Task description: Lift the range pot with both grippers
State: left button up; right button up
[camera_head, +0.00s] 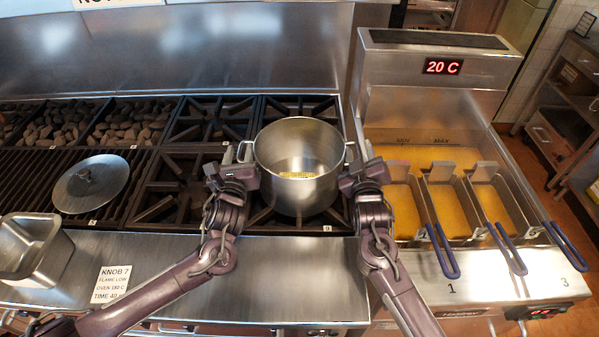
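The range pot (300,197) is a steel pot with a loop handle on each side. It stands upright over the right-hand burner grates, with something yellow low inside it. My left gripper (236,163) is at the pot's left handle (245,149). My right gripper (361,163) is at the pot's right handle (349,150). The fingertips of both are close against the handles and partly overlap them, so I cannot tell whether either is closed on its handle. No gap shows clearly between the pot and the grates.
A fryer (440,43) with several blue-handled baskets stands close on the right. A round lid (92,184) lies on the grill at left. A steel pan (38,263) and a knob sign (111,284) sit at front left. Lava rocks (130,122) fill trays behind.

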pick_arm(q)
grip_shut()
pick_arm(e)
grip_shut()
jog(key=shift+f, duration=0.1)
dwell(0.8)
